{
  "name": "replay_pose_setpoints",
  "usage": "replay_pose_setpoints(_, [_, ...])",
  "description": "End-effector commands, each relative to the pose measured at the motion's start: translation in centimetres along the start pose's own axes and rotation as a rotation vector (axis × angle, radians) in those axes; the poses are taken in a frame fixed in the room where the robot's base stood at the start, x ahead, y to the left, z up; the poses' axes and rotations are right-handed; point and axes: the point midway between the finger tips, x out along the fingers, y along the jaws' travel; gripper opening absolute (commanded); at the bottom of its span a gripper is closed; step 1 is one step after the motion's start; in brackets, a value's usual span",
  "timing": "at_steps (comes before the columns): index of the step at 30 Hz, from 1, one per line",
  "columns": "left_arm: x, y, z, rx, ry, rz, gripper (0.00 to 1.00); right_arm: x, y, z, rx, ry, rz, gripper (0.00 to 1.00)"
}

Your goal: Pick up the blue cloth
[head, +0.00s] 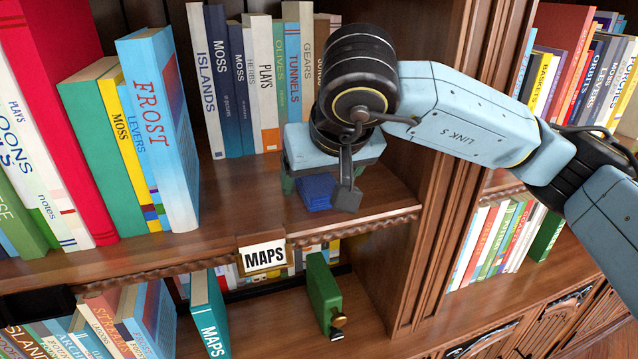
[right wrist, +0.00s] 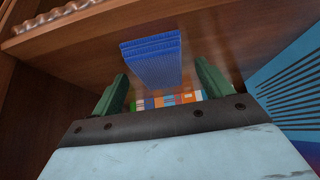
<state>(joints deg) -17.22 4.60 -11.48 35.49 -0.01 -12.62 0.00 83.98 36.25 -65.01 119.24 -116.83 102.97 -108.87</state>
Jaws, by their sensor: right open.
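The blue cloth (head: 318,193) is a folded stack lying on the upper shelf, near its front edge, above the MAPS label. Its upper part is hidden by my right gripper in the head view. In the right wrist view the cloth (right wrist: 152,60) shows in layers, between and beyond the fingers. My right gripper (head: 316,187) is open over the cloth, pointing down. Its green fingers (right wrist: 162,86) stand apart on either side, with a gap to the cloth on each side. I cannot tell how far above the shelf the fingertips are. My left gripper is not in view.
The upper shelf (head: 225,228) has books at its left, including the leaning FROST book (head: 160,130), and a row behind my gripper. A wooden upright (head: 435,180) stands at right. Below are the MAPS label (head: 264,256) and a green object (head: 323,292).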

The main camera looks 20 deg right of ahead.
Motion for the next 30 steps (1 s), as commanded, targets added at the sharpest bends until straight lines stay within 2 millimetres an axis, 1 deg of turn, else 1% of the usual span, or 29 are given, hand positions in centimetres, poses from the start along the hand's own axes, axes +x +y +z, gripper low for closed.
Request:
replay_pose_setpoints(2, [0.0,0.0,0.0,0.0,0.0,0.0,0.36,0.0,0.0,0.0,0.0,0.0,0.0,0.78])
replay_pose_setpoints(12, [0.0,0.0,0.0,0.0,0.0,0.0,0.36,-0.1,0.0,0.0,0.0,0.0,0.0,0.34])
replay_pose_setpoints(14, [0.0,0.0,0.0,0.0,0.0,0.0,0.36,-0.1,0.0,0.0,0.0,0.0,-0.001,0.27])
replay_pose_setpoints(23, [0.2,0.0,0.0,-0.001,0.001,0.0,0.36,-0.3,-0.1,-0.1,0.0,0.001,-0.001,0.26])
replay_pose_setpoints(26, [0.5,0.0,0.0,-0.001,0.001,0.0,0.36,-0.8,-0.3,-0.2,0.0,0.003,-0.001,0.26])
replay_pose_setpoints(30, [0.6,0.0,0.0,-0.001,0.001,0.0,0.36,-2.3,-0.3,-1.2,0.001,0.005,0.0,0.26])
